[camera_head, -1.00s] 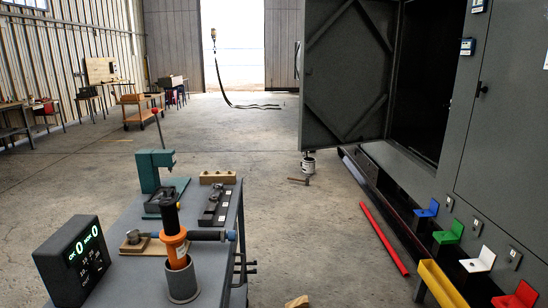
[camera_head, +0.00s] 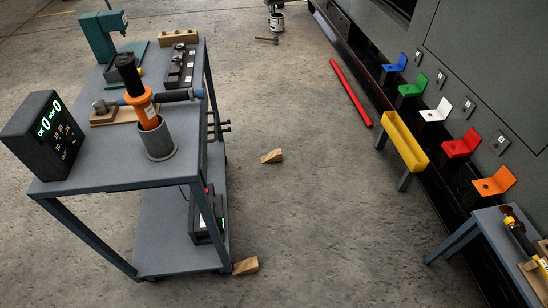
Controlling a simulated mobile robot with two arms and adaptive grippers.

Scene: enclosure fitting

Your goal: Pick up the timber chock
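Two small wooden wedge-shaped blocks that look like timber chocks lie on the concrete floor. One chock (camera_head: 271,156) lies in the open, to the right of the grey cart. The other chock (camera_head: 245,265) lies at the foot of the cart's near right leg; I cannot tell whether it touches a wheel. Neither of my grippers shows in the head view.
The grey cart (camera_head: 110,165) at left carries a counter display (camera_head: 45,135), an orange tool (camera_head: 142,108) in a cup, and a green press (camera_head: 100,38). A red bar (camera_head: 350,92) lies on the floor. Coloured brackets and a yellow trough (camera_head: 404,140) line the right. A small table (camera_head: 490,245) stands lower right.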

